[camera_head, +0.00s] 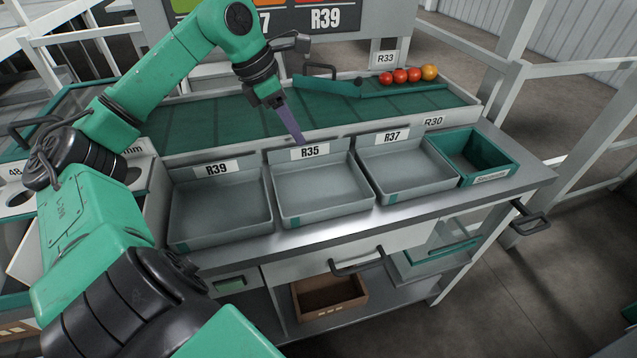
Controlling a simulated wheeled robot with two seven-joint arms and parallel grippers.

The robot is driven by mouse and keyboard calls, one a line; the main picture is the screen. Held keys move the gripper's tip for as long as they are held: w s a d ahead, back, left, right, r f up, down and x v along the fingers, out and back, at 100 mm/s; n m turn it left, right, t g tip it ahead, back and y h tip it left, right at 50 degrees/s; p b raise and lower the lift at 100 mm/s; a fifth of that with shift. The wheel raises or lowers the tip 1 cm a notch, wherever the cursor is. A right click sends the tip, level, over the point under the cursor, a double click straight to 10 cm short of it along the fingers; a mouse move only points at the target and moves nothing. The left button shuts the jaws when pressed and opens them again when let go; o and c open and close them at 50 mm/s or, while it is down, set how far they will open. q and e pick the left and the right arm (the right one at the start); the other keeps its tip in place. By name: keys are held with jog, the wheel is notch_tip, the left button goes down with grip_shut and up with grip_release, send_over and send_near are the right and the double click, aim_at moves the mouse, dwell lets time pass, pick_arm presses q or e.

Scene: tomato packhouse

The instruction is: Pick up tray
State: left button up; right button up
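Three empty grey trays stand in a row on the metal bench: tray R39 (221,208) at the left, tray R35 (318,187) in the middle and tray R37 (406,170) at the right. My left gripper (297,138) points down at the back edge of tray R35, near its label. Its purple fingers overlap in this view, so whether they are apart is hidden. Whether it touches the tray's back wall cannot be told. My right gripper is not in view.
A green bin (478,158) stands right of the trays. Behind runs a green conveyor (210,122), with several red and orange tomatoes (408,76) at its back right. Below the bench are a drawer handle (357,266) and a brown crate (329,298). A narrow bench strip in front is clear.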

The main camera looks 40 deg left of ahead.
aim_at(310, 157)
pick_arm(q)
jog(key=p+x, duration=0.1)
jog(key=x, duration=0.1)
jog(key=p+x, duration=0.2)
jog(key=x, duration=0.1)
jog(key=shift+w+d+r, duration=0.1)
jog(key=shift+w+d, duration=0.05)
jog(key=shift+w, duration=0.2)
jog(key=x, duration=0.2)
jog(key=shift+w+f, duration=0.1)
jog(key=shift+f, duration=0.25)
grip_shut()
jog(key=shift+r, duration=0.1)
dwell(0.4)
